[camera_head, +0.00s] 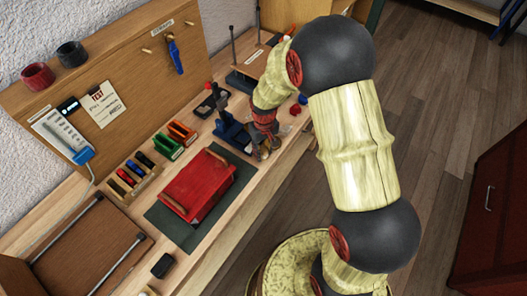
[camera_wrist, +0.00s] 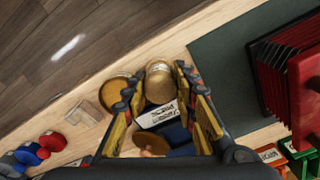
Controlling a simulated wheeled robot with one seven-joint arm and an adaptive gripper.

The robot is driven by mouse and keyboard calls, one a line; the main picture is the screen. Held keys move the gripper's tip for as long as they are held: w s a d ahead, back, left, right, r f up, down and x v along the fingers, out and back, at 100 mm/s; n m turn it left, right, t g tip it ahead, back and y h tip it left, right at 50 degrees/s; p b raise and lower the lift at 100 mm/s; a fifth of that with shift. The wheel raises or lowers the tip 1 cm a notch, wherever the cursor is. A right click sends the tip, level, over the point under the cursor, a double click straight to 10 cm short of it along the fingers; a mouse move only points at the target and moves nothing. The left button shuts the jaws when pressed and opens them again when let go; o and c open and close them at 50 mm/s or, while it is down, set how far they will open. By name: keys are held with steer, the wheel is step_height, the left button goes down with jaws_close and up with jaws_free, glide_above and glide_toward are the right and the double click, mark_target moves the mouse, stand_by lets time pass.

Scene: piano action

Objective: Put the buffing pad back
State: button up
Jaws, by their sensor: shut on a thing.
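My gripper (camera_head: 262,150) is low over the workbench, beside a blue stand (camera_head: 230,132). In the wrist view its two yellow and dark fingers (camera_wrist: 158,84) are closed around a tan, round-topped piece (camera_wrist: 158,75), which I take to be the buffing pad. The fingers hide part of it. A flat gold disc (camera_wrist: 113,92) shows just left of the fingers. Between the fingers, lower in the picture, are a white printed label (camera_wrist: 157,115) and blue parts of the stand. I cannot tell whether the held piece touches the stand or bench.
A red bellows-like box (camera_head: 197,187) lies on a dark green mat (camera_head: 160,222) close to my gripper. Red and blue knobs (camera_wrist: 35,150) stand on the other side. The bench's front edge is near.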

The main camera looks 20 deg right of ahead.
steer(key=o, duration=1.1)
steer(key=shift+f, duration=0.1)
step_height(320, 180, up, 12)
steer(key=p, duration=0.3)
step_height(320, 180, up, 17)
steer(key=t, duration=0.3)
glide_above(264, 150)
steer(key=s, duration=0.8)
steer(key=s+r+t, duration=0.1)
steer(key=s+r, duration=0.1)
steer(key=s, duration=0.2)
steer(key=s+r+m, duration=0.1)
steer(key=s+r, duration=0.1)
steer(key=s, duration=0.3)
steer(key=s+r+t, duration=0.1)
steer(key=s+r, duration=0.2)
steer(key=s, duration=0.1)
steer(key=shift+s+m+t, duration=0.3)
steer(key=shift+s, duration=0.05)
steer(key=shift+b, duration=0.3)
